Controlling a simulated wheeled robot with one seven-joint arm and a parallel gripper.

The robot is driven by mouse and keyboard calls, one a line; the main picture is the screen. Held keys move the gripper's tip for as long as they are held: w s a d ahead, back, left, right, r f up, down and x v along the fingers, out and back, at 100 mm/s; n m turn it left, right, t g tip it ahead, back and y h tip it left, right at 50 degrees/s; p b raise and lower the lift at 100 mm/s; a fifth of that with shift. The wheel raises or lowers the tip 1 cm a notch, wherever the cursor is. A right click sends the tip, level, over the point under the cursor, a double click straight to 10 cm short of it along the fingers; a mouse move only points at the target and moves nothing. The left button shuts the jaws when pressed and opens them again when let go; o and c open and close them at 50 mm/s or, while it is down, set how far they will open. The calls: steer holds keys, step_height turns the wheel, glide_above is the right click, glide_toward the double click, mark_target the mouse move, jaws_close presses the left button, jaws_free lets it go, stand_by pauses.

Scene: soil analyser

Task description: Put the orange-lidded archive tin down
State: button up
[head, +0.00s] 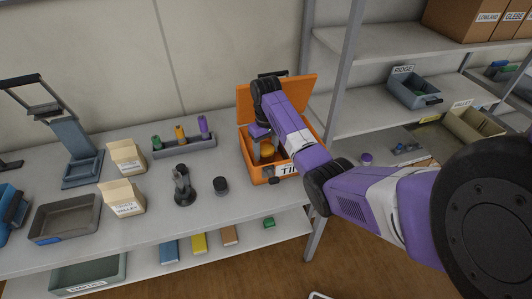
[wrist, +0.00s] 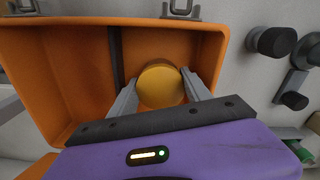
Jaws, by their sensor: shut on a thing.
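The archive tin, with a yellow-orange round lid (wrist: 161,84), is between the two fingers of my gripper (wrist: 160,92), which is shut on it. The tin is inside the open orange case (wrist: 60,85), to the right of a dark divider (wrist: 116,55) in the wrist view. I cannot tell whether its base touches the case floor. In the head view the case (head: 257,169) stands on the bench with its lid raised at the back and a partly hidden "TI" label in front. My arm reaches down into it and partly covers the tin (head: 267,150).
On the bench (head: 215,215) left of the case are a small dark jar (head: 220,185), a dark instrument (head: 184,187), a rack with coloured tubes (head: 183,146), two cartons and a grey tray (head: 65,219). Shelving with bins (head: 412,90) stands at right.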

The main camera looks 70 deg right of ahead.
mark_target(266, 148)
steer(key=shift+f, duration=0.8)
steer(key=shift+f, duration=0.1)
steer(key=o, duration=1.5)
step_height(266, 148, up, 11)
steer(key=shift+r+p, duration=0.15)
steer(key=shift+p, duration=0.4)
steer(key=shift+r+p, duration=0.45)
